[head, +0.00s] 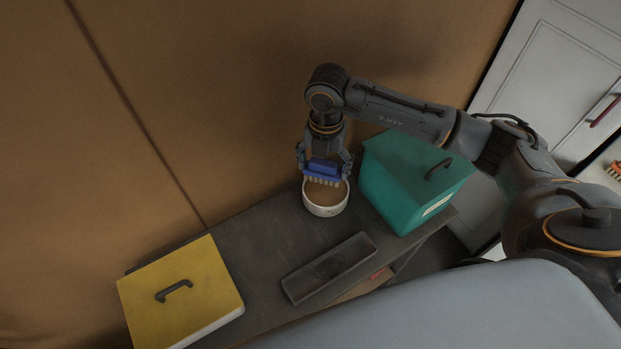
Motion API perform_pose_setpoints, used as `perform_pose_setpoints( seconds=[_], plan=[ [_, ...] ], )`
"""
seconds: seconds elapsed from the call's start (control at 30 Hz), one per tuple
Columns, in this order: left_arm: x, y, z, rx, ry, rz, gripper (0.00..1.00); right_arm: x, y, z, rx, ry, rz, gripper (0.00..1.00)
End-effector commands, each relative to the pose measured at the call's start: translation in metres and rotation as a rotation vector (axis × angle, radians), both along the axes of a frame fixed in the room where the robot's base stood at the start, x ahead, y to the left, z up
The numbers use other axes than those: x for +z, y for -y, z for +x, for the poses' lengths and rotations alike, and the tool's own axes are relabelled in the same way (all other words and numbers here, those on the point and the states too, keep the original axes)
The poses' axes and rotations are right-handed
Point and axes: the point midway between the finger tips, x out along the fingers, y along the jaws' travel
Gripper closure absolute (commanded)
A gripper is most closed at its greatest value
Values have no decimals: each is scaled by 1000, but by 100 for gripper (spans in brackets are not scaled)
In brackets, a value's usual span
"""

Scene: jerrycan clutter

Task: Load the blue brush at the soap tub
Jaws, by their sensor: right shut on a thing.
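The blue brush (322,168) has a blue body and pale bristles that point down. My right gripper (324,170) is shut on its blue body. The soap tub (326,208) is a round white tub with brown contents, standing on the dark bench. The brush is over the tub's mouth, with its bristles at or just inside the far part of the opening. I cannot tell whether the bristles touch the soap. My left gripper is not in view.
A teal lidded box (395,196) stands close to the right of the tub. A yellow-lidded box (205,275) is at the left end of the dark bench (262,238). An empty dark tray (330,267) lies near the front edge. The bench between yellow box and tub is clear.

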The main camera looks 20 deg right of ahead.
Motion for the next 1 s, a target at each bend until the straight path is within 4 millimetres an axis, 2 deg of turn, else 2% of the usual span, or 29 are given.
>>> perform_pose_setpoints(
  seconds=[0.2,0.37,0.8,1.0],
  plan=[
    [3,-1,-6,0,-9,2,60,-4,13,7,-38,1,1,45],
    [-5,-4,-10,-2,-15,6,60,-14,13,7,-38,1,1,45],
    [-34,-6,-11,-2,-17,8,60,-57,12,7,-37,1,1,45],
    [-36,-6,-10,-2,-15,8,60,-62,12,7,-36,1,1,45]
  ],
)
